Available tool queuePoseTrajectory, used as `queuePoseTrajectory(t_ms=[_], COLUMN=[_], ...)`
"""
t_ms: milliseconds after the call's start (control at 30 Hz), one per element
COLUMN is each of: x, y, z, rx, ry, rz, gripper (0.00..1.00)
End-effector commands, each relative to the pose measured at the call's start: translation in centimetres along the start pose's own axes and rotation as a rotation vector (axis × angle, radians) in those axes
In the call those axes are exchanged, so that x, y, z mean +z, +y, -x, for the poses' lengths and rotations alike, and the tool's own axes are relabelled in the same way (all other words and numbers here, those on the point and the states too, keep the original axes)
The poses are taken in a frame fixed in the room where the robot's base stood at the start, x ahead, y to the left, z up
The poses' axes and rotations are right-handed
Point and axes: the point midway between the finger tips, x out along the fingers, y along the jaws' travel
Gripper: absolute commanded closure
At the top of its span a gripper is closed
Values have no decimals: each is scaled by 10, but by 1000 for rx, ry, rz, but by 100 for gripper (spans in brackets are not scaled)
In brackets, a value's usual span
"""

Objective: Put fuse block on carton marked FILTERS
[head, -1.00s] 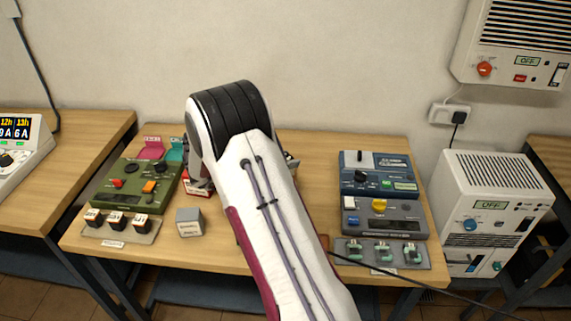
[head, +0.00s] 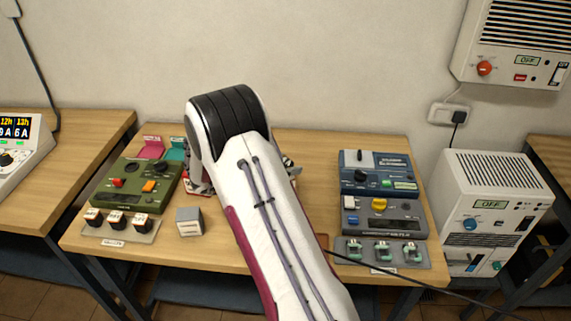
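My arm stands across the middle of the head view and hides most of my gripper (head: 201,179). A small grey box (head: 189,221) with a lighter face sits on the table left of my arm, in front of the gripper parts. I cannot tell whether it is the fuse block or a carton. No marking FILTERS is readable, and part of the table behind my arm is hidden.
A green control unit (head: 137,185) and a tray of several dark blocks (head: 116,220) stand at the left. Pink (head: 151,147) and teal (head: 177,149) holders are behind. Blue-grey units (head: 380,175) and a tray of green parts (head: 382,250) stand at the right.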

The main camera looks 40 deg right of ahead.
Motion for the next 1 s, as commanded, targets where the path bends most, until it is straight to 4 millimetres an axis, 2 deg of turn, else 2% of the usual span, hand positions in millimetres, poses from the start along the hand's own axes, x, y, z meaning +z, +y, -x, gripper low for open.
queuePoseTrajectory(t_ms=[267, 433, 1000], x=[-4, -3, -3], y=[0, -1, -1], z=[2, 14, 96], rx=[0, -2, -3], ry=[0, 0, 1], rz=[0, 1, 1], gripper=[56, 56, 56])
